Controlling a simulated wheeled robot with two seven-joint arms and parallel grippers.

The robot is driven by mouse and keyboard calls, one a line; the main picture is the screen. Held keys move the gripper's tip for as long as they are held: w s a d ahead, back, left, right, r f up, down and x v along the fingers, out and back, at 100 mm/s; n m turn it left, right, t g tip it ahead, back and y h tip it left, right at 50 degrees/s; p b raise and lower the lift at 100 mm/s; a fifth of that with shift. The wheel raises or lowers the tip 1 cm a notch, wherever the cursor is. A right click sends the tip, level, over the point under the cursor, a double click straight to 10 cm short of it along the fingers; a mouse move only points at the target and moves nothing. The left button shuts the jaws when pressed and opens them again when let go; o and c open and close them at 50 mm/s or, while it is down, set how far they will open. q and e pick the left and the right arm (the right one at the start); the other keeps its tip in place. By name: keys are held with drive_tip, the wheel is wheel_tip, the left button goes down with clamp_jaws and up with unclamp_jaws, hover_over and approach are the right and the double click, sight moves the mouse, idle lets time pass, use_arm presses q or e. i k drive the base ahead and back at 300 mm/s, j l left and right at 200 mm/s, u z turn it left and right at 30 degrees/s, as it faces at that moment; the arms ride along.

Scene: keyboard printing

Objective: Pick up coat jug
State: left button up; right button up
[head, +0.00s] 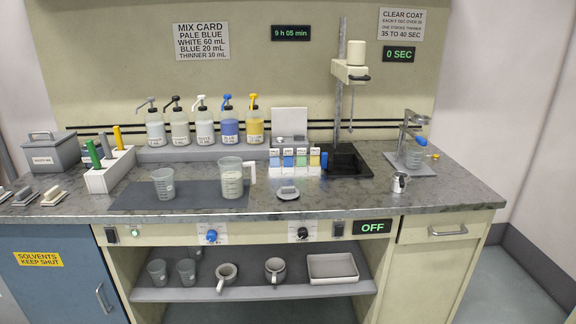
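No jug has a readable label naming it the coat jug. A clear jug with a white handle (232,180) stands upright on the dark mat, with pale contents. A clear graduated beaker (164,184) stands to its left, apart from it. On the shelf below are two grey handled pots, one at the left (225,272) with its handle towards the front and one at the right (275,270). A small metal cup (400,183) stands on the counter at the right. Neither of my grippers is in view.
Several pump bottles (204,129) line the back. A mixer stand (342,110) and a clear vessel on a stand (412,157) are at the right. The counter's front right (450,190) is clear.

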sight(230, 168)
drive_tip(key=i+j+z, duration=0.8)
drive_tip(key=j, duration=0.1)
